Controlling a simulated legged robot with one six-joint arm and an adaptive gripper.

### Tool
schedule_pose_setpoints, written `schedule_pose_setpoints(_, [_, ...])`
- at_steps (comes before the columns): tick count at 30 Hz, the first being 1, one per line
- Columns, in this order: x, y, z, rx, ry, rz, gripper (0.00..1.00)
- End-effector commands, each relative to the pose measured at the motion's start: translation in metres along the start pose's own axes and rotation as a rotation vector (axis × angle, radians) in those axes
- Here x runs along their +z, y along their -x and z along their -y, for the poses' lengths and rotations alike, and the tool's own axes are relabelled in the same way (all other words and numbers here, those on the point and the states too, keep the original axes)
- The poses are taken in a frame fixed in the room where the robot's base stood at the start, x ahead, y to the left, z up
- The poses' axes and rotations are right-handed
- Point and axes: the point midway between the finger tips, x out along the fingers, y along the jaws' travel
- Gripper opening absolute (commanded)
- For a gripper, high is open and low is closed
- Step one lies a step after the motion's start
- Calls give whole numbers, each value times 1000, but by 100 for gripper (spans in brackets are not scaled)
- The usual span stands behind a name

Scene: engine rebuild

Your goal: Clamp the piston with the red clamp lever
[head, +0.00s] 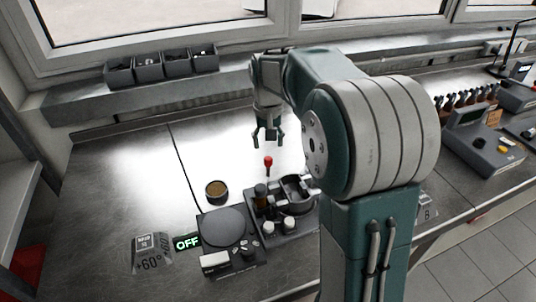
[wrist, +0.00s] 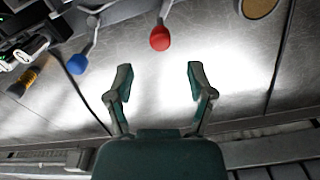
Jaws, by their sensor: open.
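The red clamp lever (head: 267,160) stands up with its red ball knob at the back of the dark fixture (head: 284,223). In the wrist view the red knob (wrist: 160,38) is ahead of my fingertips, roughly centred between them and apart from them. My gripper (head: 268,143) is above the bench, behind the fixture, pointing down. In the wrist view my gripper (wrist: 160,80) has its two fingers spread with nothing between them. I cannot clearly tell the piston from the other parts on the fixture, and my arm hides the fixture's right side.
A blue-knobbed lever (wrist: 77,64) is left of the red one in the wrist view. A round brown-topped container (head: 217,191) stands left of the fixture. The bench behind is clear.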

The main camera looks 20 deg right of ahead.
Motion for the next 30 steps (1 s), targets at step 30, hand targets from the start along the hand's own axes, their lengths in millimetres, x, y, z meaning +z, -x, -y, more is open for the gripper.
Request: schedule_pose_setpoints(30, [0, 55, 0, 0, 0, 1, 69])
